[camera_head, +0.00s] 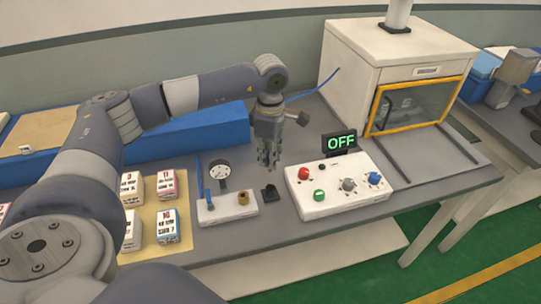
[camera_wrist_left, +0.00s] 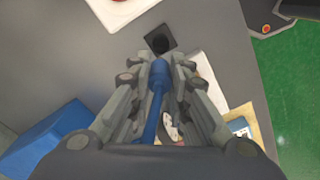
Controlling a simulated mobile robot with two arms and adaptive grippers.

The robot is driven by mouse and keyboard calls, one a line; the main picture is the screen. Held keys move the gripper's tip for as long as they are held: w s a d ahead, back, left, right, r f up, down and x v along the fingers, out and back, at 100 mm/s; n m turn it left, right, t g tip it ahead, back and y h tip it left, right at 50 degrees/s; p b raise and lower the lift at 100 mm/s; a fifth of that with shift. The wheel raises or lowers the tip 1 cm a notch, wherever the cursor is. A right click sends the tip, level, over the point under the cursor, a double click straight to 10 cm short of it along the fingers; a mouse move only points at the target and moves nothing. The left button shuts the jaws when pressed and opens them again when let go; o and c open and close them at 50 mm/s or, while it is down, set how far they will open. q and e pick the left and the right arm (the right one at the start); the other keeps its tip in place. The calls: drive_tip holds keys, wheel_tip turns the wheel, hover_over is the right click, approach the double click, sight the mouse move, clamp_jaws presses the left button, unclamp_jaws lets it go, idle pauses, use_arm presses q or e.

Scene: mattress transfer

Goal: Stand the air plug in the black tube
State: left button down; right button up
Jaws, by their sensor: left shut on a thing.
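My left gripper (camera_head: 269,163) points down over the table and is shut on the blue air plug, whose slim shaft shows between the fingers in the left wrist view (camera_wrist_left: 157,85). In the head view the fingers mostly hide the plug. The black tube (camera_head: 270,193) stands on the table with its square base, just below and slightly nearer than my fingertips. My right gripper is not in view.
A white block (camera_head: 222,212) with a round gauge (camera_head: 220,170) and a brass fitting (camera_head: 243,198) is left of the tube. A white control box (camera_head: 335,205) with knobs and an OFF display (camera_head: 340,143) is right. A white cabinet (camera_head: 345,65) stands behind. Small boxes lie left.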

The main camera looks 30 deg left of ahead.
sight(270, 171)
use_arm(q)
drive_tip(key=shift+f+b, duration=0.6)
drive_tip(key=shift+f, duration=0.1)
wheel_tip(270, 171, down, 2)
drive_tip(key=shift+f+b, duration=0.25)
drive_tip(key=shift+b, duration=0.7)
drive_tip(key=shift+f+b, duration=0.7)
drive_tip(key=shift+f, duration=0.3)
drive_tip(key=shift+b, duration=0.35)
drive_tip(key=shift+f+b, duration=1.55)
drive_tip(key=shift+f, duration=0.5)
drive_tip(key=c, duration=1.4)
unclamp_jaws()
drive_tip(key=shift+c, duration=0.2)
